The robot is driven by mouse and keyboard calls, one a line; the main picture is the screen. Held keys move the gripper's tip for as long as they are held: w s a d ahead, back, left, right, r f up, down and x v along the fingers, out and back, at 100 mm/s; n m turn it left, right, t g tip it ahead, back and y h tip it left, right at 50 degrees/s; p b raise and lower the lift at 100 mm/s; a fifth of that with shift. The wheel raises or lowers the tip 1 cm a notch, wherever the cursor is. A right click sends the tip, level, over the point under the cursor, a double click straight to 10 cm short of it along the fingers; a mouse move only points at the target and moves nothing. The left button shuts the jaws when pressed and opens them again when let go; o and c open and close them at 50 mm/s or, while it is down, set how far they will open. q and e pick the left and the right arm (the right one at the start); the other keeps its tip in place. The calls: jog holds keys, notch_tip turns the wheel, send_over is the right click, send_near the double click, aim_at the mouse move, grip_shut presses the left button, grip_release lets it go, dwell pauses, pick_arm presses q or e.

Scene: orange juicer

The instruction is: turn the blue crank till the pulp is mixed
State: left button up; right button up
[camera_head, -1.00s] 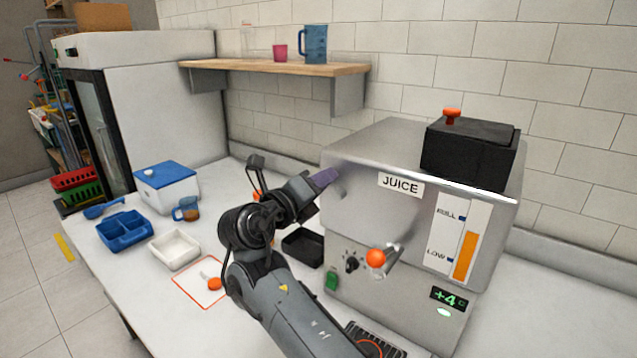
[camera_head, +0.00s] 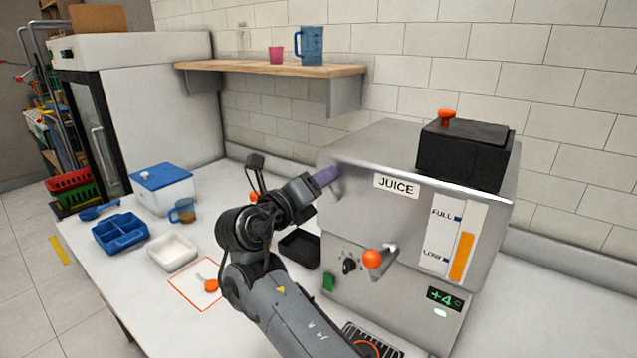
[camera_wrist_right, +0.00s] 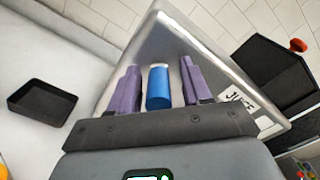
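The steel juicer (camera_head: 347,215), marked JUICE, stands at the right of the counter in the head view. My right gripper (camera_head: 322,178) is at its left side, with purple fingertips close to the wall; the crank is hidden there. In the right wrist view a blue cylinder, the crank's handle (camera_wrist_right: 158,88), lies between the two purple fingers of my right gripper (camera_wrist_right: 160,85). A narrow gap shows on each side of it, so the fingers look open around it. The orange level bar (camera_head: 461,257) reads between LOW and FULL. My left gripper is out of view.
A black tray (camera_head: 299,249) lies beside the juicer behind my right arm. A black hopper box (camera_head: 465,156) with an orange knob tops the juicer. A shelf (camera_head: 270,70) overhangs behind.

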jog(key=v, duration=1)
jog(key=shift+s+a, duration=0.25)
jog(key=shift+s, duration=0.1)
jog(key=shift+r, duration=0.1)
